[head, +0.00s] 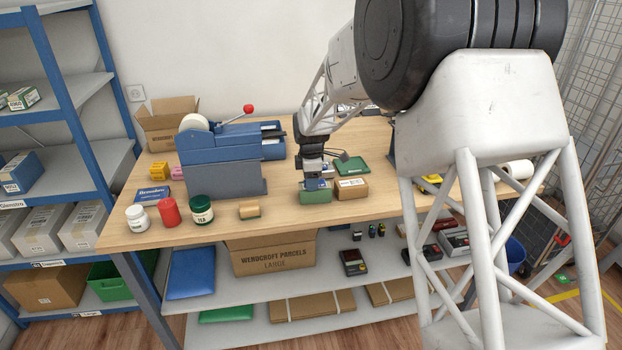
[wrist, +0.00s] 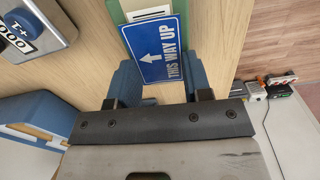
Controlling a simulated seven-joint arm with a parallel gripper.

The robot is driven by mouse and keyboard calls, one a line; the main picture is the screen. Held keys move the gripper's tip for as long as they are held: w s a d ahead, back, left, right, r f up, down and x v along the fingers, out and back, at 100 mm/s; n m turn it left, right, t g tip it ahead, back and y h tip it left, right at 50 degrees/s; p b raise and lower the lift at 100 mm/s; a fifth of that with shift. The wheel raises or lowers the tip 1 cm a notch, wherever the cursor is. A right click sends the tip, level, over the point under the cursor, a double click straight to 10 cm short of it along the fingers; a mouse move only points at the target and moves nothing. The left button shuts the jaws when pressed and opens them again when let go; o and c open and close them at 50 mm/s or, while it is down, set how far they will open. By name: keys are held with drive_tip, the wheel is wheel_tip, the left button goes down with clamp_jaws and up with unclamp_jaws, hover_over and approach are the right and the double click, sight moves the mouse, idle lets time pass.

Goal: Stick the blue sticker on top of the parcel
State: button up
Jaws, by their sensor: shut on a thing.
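The blue sticker (wrist: 157,52), with a white arrow and THIS WAY UP, is between my gripper's fingers (wrist: 161,85) in the wrist view. My gripper (head: 316,177) is shut on its near end. In the head view the sticker (head: 322,184) shows as a small blue patch just over a green box (head: 315,197). The green box (wrist: 114,12), with a white label, lies beneath the sticker in the wrist view. I cannot tell whether sticker and box touch. A small brown box (head: 352,189) with a white label stands just right of the green box.
A white jar (head: 138,218), a red jar (head: 169,212), a green jar (head: 202,210) and a small tan block (head: 249,209) line the front left. A green tray (head: 351,167) lies behind the brown box.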

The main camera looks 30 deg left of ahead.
drive_tip(key=o, duration=0.7)
drive_tip(key=shift+r, duration=0.15)
drive_tip(key=shift+r, duration=2.65)
drive_tip(key=shift+r, duration=0.1)
drive_tip(key=shift+r, duration=3.85)
